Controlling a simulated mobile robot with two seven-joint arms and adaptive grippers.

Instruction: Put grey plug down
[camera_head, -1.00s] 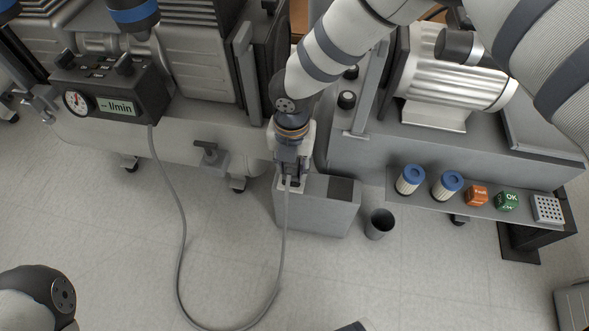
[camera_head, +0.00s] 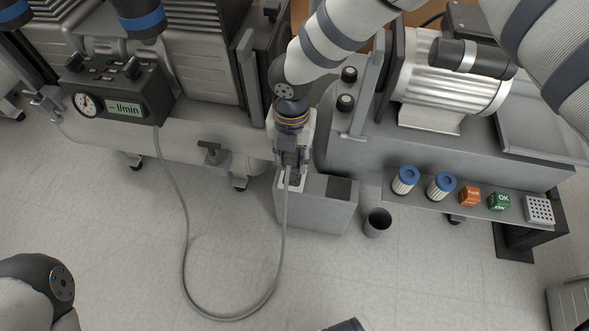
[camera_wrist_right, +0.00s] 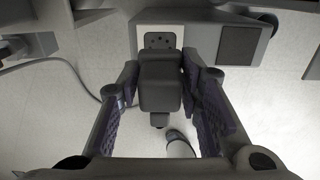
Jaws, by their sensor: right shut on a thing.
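My right gripper (camera_head: 292,160) is shut on the grey plug (camera_wrist_right: 160,85), with a finger on each side of it in the right wrist view. In the head view the gripper hangs over the left end of the grey box (camera_head: 315,212), and its fingers mostly hide the plug. A grey cable (camera_head: 187,250) loops from the plug across the floor to the flow meter box (camera_head: 118,97). A pale socket plate with dark holes (camera_wrist_right: 160,38) on the box top shows just beyond the plug. Whether the plug touches it is unclear. My left gripper is not clearly visible.
A dark cup (camera_head: 377,222) stands on the floor right of the box. A shelf (camera_head: 470,205) at right holds two blue-capped filters, an orange cube, a green cube and a perforated block. Compressors stand behind. The front floor is mostly clear.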

